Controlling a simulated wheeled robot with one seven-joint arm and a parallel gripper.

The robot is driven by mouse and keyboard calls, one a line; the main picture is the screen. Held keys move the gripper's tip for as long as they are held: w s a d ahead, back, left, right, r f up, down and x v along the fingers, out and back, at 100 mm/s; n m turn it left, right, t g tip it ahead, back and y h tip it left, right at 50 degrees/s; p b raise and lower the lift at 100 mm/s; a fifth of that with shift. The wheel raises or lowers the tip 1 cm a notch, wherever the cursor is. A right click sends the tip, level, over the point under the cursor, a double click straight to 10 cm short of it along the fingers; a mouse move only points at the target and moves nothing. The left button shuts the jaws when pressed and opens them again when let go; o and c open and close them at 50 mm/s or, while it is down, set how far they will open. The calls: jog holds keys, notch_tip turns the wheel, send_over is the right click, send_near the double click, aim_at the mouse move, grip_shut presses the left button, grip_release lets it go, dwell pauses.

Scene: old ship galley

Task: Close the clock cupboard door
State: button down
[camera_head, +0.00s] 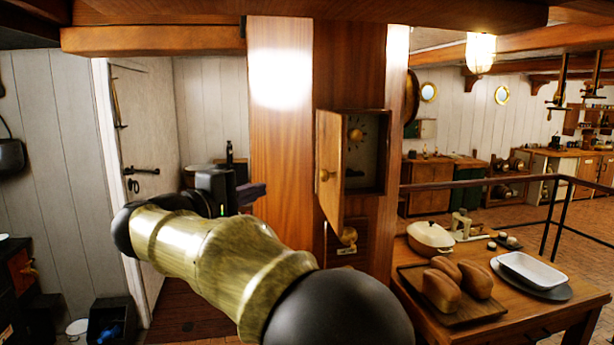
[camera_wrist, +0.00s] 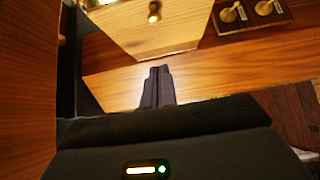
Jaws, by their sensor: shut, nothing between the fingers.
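The clock cupboard (camera_head: 366,150) is set in a tall wooden pillar. Its door (camera_head: 329,160) stands open, hinged at the left and swung out toward me, with a round knob (camera_head: 325,175) on it. A sun-shaped clock piece (camera_head: 355,131) shows inside. My gripper (camera_head: 252,192) is left of the door, shut and empty. In the wrist view the shut fingertips (camera_wrist: 158,75) point at wood, just below a pale panel (camera_wrist: 150,35) with a round knob (camera_wrist: 154,12), which looks like the door. I cannot tell whether they touch anything.
A wooden table (camera_head: 505,325) at the lower right holds a bread tray (camera_head: 450,315), a white dish (camera_head: 530,268) and a lidded pot (camera_head: 431,238). A brass fitting (camera_head: 348,236) sits below the cupboard. A plank door (camera_head: 150,150) is at the left.

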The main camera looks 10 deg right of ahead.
jog(key=shift+d, duration=0.1)
jog(key=s+d+p+x, duration=0.1)
jog(key=s+p+x, duration=0.1)
jog(key=p+x, duration=0.5)
jog(key=x, duration=0.6)
jog(key=shift+d, duration=0.35)
jog(key=shift+s+d+f, duration=0.1)
jog(key=shift+s, duration=0.05)
